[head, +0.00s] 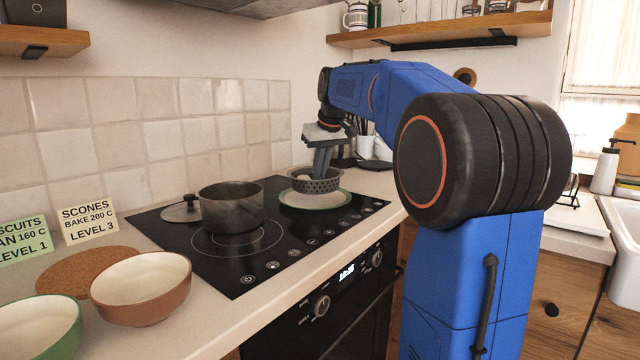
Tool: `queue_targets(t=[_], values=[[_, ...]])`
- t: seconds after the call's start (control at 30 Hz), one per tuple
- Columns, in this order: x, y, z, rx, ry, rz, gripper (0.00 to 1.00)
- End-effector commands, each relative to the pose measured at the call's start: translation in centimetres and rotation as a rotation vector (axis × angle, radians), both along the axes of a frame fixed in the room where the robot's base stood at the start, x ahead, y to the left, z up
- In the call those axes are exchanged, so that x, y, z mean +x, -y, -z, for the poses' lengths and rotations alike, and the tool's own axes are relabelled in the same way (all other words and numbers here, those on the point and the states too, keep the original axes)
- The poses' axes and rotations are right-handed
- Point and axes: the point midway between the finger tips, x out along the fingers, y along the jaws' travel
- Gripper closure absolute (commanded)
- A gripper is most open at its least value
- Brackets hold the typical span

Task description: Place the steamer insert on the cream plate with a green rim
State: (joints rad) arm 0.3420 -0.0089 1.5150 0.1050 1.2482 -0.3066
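The steamer insert (318,186) is a dark grey perforated bowl. It shows over the back part of the cream plate with a green rim (316,201), which lies on the back right of the hob. I cannot tell whether the insert touches the plate or hangs just above it. My gripper (321,174) points down at the insert, its fingers close together at the insert's rim, and looks shut on it. A small pale round thing (304,177) shows inside the insert. The insert hides part of the plate.
A dark pot (232,207) stands on the black hob (290,238), left of the plate, with a lid (181,211) behind it. A brown bowl (141,288), a green bowl (38,328), a cork mat (85,268) and label cards (88,220) are at the left.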

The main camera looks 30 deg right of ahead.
Motion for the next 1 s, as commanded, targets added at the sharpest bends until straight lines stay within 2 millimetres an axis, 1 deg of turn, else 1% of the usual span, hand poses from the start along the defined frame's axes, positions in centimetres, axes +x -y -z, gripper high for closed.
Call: queue_targets(t=[0.13,0.23,0.6,0.63,0.67,0.7,1.0], values=[[-0.1,0.0,2.1,0.001,-0.002,0.0,1.0],[-0.1,0.0,3.1,0.0,-0.001,0.0,1.0],[0.0,0.0,3.6,0.0,-0.001,0.0,1.0],[0.0,0.0,3.5,0.0,-0.001,0.0,0.89],[0.0,0.0,3.5,0.0,-0.001,0.0,0.81],[0.0,0.0,3.5,0.0,-0.001,0.0,0.77],[0.0,0.0,3.4,0.0,-0.001,0.0,0.77]])
